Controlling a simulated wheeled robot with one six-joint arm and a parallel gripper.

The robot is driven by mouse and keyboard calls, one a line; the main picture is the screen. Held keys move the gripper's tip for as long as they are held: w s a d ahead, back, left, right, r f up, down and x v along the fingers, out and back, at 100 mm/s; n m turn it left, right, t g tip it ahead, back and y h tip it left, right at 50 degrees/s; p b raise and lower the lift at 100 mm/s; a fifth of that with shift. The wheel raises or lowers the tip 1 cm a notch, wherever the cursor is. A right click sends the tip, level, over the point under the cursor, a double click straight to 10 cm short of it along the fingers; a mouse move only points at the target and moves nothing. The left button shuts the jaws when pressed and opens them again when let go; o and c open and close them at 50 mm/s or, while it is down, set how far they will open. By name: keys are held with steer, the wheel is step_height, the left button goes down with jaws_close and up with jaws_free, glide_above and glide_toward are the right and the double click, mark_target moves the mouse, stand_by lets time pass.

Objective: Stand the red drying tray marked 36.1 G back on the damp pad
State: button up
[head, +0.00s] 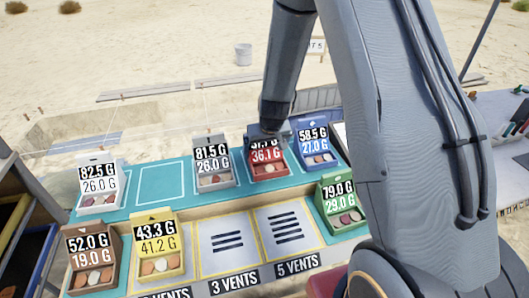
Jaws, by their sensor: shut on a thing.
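The red drying tray (268,171) marked 36.1 G is in the back row on the teal pad (300,179), upright, with round pieces in its front. It stands between a grey tray (213,180) marked 26.0 G and a blue tray (315,160) marked 27.0 G. My gripper (269,138) comes down from above and is shut at the top of the red tray's back panel, partly covering its upper number. The fingertips are hard to make out. I cannot tell whether the tray's base touches the pad.
A white tray (98,185) stands at the pad's left, beside an empty outlined square (160,182). In front are brown (93,278), yellow (160,265) and green (342,217) trays. The cards above 3 VENTS (228,262) and 5 VENTS (288,250) are bare.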

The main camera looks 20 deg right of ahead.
steer(key=shift+f, duration=0.1)
steer(key=o, duration=1)
steer(key=p+v, duration=0.9)
steer(key=v, duration=0.3)
steer(key=s+r, duration=0.4)
steer(key=s, duration=0.3)
steer(key=s+r+g, duration=0.1)
steer(key=s+r, duration=0.4)
steer(key=s, duration=0.2)
steer(key=s+r+g, duration=0.1)
steer(key=s+r, duration=0.3)
steer(key=s, duration=0.3)
steer(key=shift+s+r, duration=0.15)
steer(key=shift+r, duration=0.2)
